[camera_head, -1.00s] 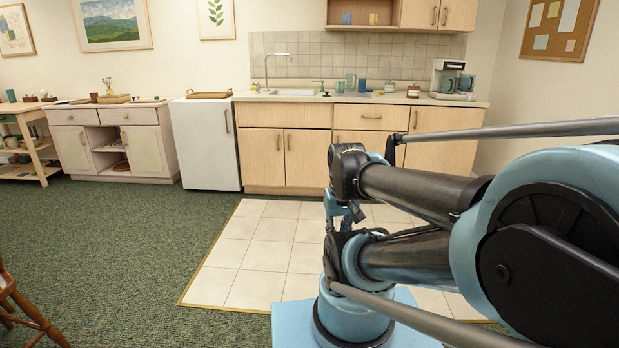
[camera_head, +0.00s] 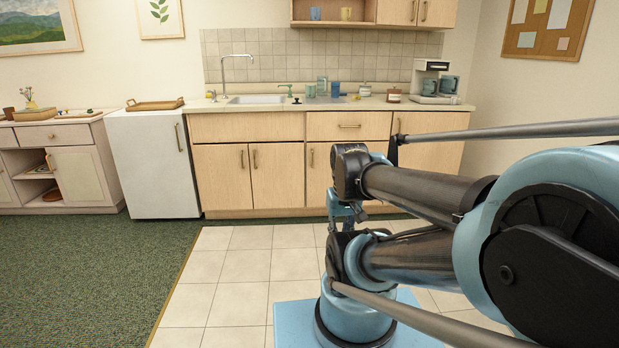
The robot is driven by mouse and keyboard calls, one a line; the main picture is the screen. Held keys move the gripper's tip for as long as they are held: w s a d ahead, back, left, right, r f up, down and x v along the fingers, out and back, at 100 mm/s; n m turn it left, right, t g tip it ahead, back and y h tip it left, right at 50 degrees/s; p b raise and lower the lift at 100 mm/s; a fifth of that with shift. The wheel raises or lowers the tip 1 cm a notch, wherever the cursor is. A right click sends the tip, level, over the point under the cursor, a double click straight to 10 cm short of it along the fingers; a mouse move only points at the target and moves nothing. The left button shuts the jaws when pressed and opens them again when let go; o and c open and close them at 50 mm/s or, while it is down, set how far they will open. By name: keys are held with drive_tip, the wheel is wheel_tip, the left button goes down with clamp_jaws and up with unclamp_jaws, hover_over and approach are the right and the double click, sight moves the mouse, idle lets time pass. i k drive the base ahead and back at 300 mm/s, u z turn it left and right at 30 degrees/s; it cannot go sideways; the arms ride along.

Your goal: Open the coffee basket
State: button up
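The coffee maker (camera_head: 420,77) stands at the right end of the kitchen counter, upright, white with a dark part under its top. Two bluish glass vessels show at its lower half. The coffee basket cannot be made out at this size, nor whether it is open or shut. My arm is folded in the right foreground, well short of the counter. A small blue linkage at its front end (camera_head: 343,208) may be my gripper, but its fingers cannot be made out.
The counter (camera_head: 272,105) has a sink, faucet, cups and jars left of the coffee maker. Cabinets are closed below. A white fridge (camera_head: 153,165) stands left. Pale floor tiles (camera_head: 238,265) lie clear before the cabinets, with green carpet to their left.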

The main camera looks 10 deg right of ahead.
sight(431, 67)
drive_tip(key=z, duration=0.2)
drive_tip(key=i, duration=1.1)
drive_tip(key=z, duration=0.55)
drive_tip(key=i, duration=1.15)
drive_tip(key=z, duration=0.45)
drive_tip(key=i, duration=0.8)
drive_tip(key=z, duration=0.15)
